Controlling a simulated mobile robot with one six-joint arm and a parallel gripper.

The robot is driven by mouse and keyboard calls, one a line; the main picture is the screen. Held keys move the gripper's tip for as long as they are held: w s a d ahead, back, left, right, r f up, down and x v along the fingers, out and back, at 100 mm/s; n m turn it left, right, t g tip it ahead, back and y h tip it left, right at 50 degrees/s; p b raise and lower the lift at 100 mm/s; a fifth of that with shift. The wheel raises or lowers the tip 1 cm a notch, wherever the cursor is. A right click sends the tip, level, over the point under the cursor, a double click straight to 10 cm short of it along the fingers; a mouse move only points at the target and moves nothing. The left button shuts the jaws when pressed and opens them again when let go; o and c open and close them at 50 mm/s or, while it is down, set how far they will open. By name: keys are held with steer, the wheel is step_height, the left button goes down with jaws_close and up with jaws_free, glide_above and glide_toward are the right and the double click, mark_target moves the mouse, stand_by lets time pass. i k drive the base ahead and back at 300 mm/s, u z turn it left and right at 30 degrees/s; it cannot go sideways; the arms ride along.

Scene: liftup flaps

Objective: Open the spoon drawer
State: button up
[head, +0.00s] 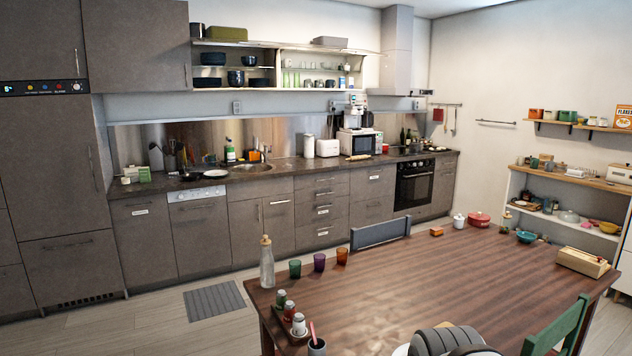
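A stack of drawers (322,212) sits in the middle of the grey lower cabinets, under the dark countertop. All its fronts look shut and flush. Several of these fronts carry small white labels, too small to read here, so I cannot tell which one is the spoon drawer. Thin horizontal handles show on the fronts. My gripper does not show clearly in the head view.
A wooden table (400,285) with cups, bottles and dishes fills the foreground, with a blue-grey chair (380,231) behind it and a green chair (560,330) at right. A grey mat (215,299) lies on open floor left of the table. The oven (413,186) is right of the drawers.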

mark_target(302, 180)
steer(key=u, duration=1.25)
steer(key=i, duration=4.9)
steer(key=z, duration=2.45)
